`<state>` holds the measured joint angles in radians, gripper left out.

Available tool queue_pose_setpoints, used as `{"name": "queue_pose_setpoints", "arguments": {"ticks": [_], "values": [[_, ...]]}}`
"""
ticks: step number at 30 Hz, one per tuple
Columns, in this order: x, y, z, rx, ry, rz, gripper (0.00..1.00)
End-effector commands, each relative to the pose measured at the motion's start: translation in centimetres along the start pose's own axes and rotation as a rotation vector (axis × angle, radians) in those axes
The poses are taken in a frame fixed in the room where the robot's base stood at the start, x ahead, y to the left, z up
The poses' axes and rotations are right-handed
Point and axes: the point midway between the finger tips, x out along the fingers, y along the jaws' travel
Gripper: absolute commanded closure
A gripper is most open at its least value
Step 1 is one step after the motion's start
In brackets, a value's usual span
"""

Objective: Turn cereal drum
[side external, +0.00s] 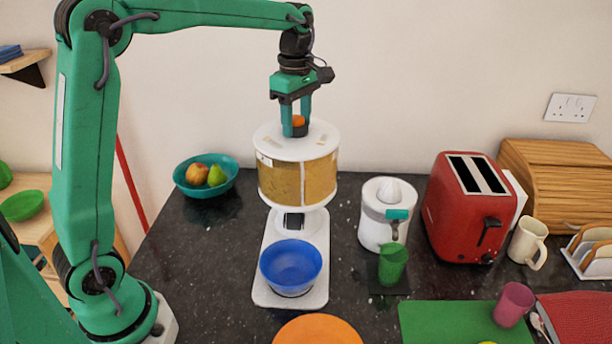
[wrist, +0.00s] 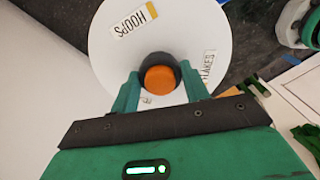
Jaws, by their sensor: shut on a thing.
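The cereal drum (side external: 298,178) is a round container with a white top and cereal showing through its clear side. It stands on a white dispenser base (side external: 262,292). A dark knob with an orange cap (wrist: 160,79) rises from the middle of the top. My gripper (side external: 298,127) points down from above and is shut on the knob, one finger on each side. In the wrist view the drum's top (wrist: 112,58) carries a "HOOPS" label (wrist: 137,20) and a "FLAKES" label (wrist: 208,66). A blue bowl (side external: 291,263) sits on the base below the drum. The drum's outlet is hidden.
A teal fruit bowl (side external: 180,184) stands left of the drum. A white juicer (side external: 372,222) with a green cup (side external: 393,266) and a red toaster (side external: 458,220) stand to the right. An orange plate (side external: 318,332) and green board (side external: 455,320) lie in front.

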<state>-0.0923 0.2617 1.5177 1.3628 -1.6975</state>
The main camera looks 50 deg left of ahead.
Motion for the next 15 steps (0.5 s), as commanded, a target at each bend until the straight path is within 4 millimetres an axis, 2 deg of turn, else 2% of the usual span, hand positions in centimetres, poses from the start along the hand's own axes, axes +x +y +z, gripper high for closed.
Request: {"name": "queue_pose_setpoints", "arguments": {"ticks": [15], "values": [[-0.17, 0.05, -0.08, -0.489, -0.001, 0.004, 0.95]]}}
